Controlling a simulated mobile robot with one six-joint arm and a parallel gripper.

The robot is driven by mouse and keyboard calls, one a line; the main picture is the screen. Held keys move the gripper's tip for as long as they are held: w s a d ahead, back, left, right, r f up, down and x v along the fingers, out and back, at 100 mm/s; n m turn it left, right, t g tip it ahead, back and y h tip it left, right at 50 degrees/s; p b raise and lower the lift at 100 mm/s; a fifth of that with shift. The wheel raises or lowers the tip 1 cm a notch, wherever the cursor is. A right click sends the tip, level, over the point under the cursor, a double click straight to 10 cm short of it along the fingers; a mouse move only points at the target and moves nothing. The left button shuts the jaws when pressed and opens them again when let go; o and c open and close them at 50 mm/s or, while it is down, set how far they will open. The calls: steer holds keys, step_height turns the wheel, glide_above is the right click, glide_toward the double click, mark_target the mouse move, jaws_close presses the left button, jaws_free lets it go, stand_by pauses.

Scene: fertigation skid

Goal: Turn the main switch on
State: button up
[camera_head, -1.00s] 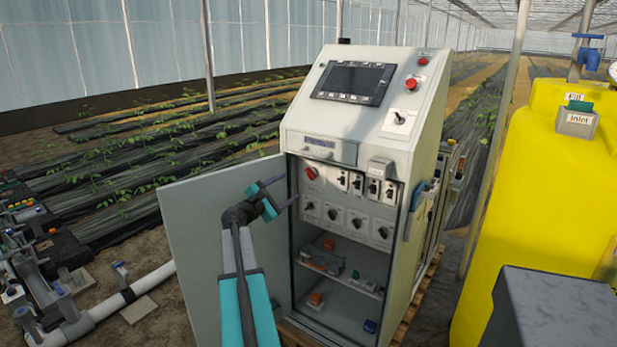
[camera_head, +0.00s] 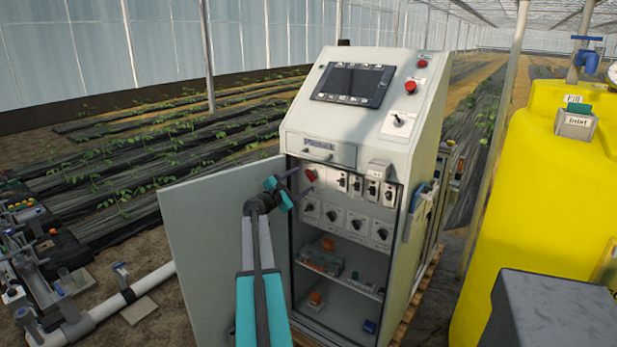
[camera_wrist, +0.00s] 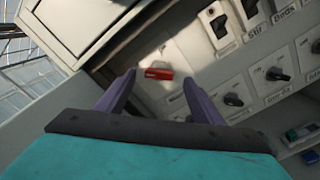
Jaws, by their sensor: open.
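The main switch (camera_head: 311,175) is a red handle at the upper left of the panel inside the open cabinet (camera_head: 415,140). In the wrist view the red handle (camera_wrist: 158,73) lies tilted on a pale plate, between and just beyond my fingertips. My gripper (camera_head: 301,182) is open and empty in front of the cabinet opening, its two purple fingers pointing at the switch. In the wrist view my gripper (camera_wrist: 160,80) has one finger on each side of the handle in the picture. I cannot tell whether they touch it.
The open cabinet door (camera_head: 215,225) stands to the left of my arm. Several black knobs (camera_head: 357,222) and small switches (camera_head: 373,188) are close to the right. A drawer-like front (camera_head: 320,150) sits just above. A yellow tank (camera_head: 540,200) stands on the right.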

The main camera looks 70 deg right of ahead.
mark_target(313, 174)
steer(key=shift+p+x, duration=0.3)
steer(key=shift+x, duration=2.25)
steer(key=shift+c, duration=0.4)
steer(key=c, duration=1)
